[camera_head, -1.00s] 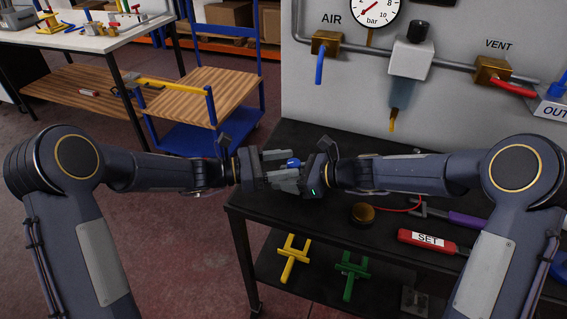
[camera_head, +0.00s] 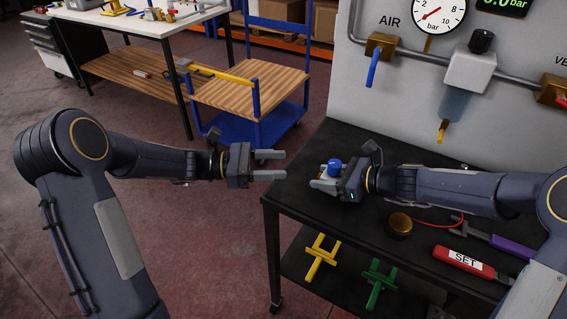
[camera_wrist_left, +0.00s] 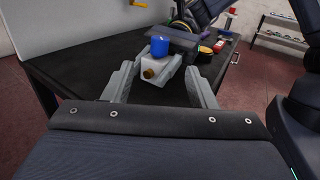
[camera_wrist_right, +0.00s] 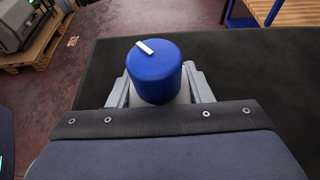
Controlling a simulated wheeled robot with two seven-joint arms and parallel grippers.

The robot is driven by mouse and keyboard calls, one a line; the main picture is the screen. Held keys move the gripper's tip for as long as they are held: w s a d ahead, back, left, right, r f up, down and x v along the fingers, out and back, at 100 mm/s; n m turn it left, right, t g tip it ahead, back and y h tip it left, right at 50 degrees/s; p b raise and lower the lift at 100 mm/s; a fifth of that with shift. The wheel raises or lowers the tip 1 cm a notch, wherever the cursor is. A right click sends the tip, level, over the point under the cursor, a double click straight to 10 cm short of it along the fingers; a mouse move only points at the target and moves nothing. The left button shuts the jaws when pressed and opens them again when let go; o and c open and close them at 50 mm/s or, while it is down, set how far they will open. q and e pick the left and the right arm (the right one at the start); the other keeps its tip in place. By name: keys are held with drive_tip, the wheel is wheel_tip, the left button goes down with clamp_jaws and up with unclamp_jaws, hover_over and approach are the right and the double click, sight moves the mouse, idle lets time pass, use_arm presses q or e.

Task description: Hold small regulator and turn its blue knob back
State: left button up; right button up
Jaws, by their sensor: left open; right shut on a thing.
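The small regulator has a white body (camera_wrist_left: 157,66) with a brass port and a blue knob (camera_wrist_right: 155,72) on top. A white mark shows on the knob in the right wrist view. My right gripper (camera_head: 324,182) is shut on the regulator's body and holds it above the black table, knob up. The blue knob also shows in the head view (camera_head: 334,165). My left gripper (camera_head: 272,164) is open and empty, to the left of the regulator and apart from it, with its fingers pointing toward it.
The pipe panel (camera_head: 400,80) stands behind. Yellow (camera_head: 321,258) and green (camera_head: 376,284) pieces lie on the lower shelf. Free floor shows at left.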

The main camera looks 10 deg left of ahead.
use_arm(q)
drive_tip(key=shift+d+r+m+g, duration=0.15)
drive_tip(key=shift+d+m+g, duration=0.15)
drive_tip(key=shift+m, duration=0.4)
drive_tip(key=s+d+r+m+g+y, duration=0.1)
drive_tip(key=d+m+g, duration=0.2)
drive_tip(key=m, duration=0.3)
drive_tip(key=d+r+m+g+y, duration=0.1)
drive_tip(key=d+r+m+g, duration=0.15)
drive_tip(key=m, duration=0.35)
drive_tip(key=m+y, duration=1.2)
drive_tip(key=m, duration=1.8)
approach(334, 162)
drive_tip(key=shift+h, duration=0.3)
drive_tip(key=x, duration=0.9)
drive_tip(key=shift+s+a+f, duration=0.1)
drive_tip(key=shift+a+f, duration=0.1)
drive_tip(key=shift+f, duration=0.05)
